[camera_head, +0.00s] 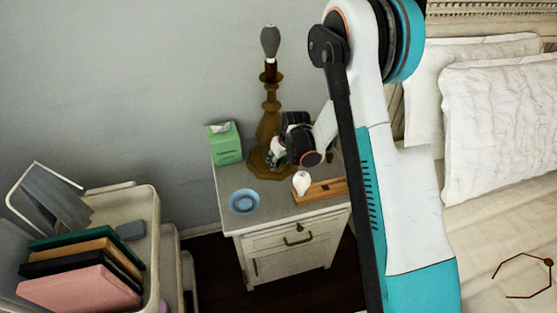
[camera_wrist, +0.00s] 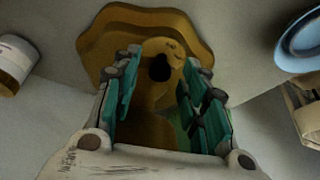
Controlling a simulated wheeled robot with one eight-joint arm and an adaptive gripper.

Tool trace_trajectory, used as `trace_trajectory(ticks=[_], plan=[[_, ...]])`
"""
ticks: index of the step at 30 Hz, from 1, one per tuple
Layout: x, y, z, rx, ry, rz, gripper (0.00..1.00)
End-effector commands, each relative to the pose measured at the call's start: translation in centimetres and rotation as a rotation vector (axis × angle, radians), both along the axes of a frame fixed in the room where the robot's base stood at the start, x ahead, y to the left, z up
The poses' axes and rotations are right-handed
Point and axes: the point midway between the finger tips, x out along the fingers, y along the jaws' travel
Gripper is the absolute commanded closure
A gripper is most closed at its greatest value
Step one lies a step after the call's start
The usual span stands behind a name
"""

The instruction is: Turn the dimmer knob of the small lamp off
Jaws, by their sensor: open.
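The small lamp (camera_head: 270,105) has a brown turned stem, a wide scalloped foot and a bare grey bulb at its top. It stands upright on the nightstand. In the wrist view its brown foot (camera_wrist: 110,32) fills the upper middle, with a small dark dimmer knob (camera_wrist: 160,67) on it. My gripper (camera_head: 276,156) is low at the right side of the lamp's stem in the head view. In the wrist view my gripper (camera_wrist: 162,60) is open, with one teal finger on each side of the knob. I cannot tell whether either finger touches it.
The white nightstand (camera_head: 229,212) also bears a green tissue box (camera_head: 223,145), a blue dish (camera_head: 243,201), a wooden tray (camera_head: 328,190) and a small white object (camera_head: 301,183). A cart with books (camera_head: 80,285) stands at left, the bed (camera_head: 500,250) at right.

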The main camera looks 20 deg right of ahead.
Motion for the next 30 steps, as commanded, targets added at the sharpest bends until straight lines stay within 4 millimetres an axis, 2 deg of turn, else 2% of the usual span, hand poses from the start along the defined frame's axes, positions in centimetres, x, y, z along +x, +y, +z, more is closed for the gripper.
trace_trajectory(ticks=[2, 3, 8, 17, 30], plan=[[-0.01, 0.00, 0.02, 0.000, 0.000, 0.000, 0.60], [-0.01, 0.00, 0.03, 0.000, 0.000, 0.000, 0.64], [-0.01, 0.00, 0.03, 0.000, 0.000, 0.000, 1.00], [0.02, -0.10, -0.03, 0.001, 0.001, 0.041, 1.00], [0.22, -0.33, 0.00, 0.001, -0.001, 0.369, 1.00]])
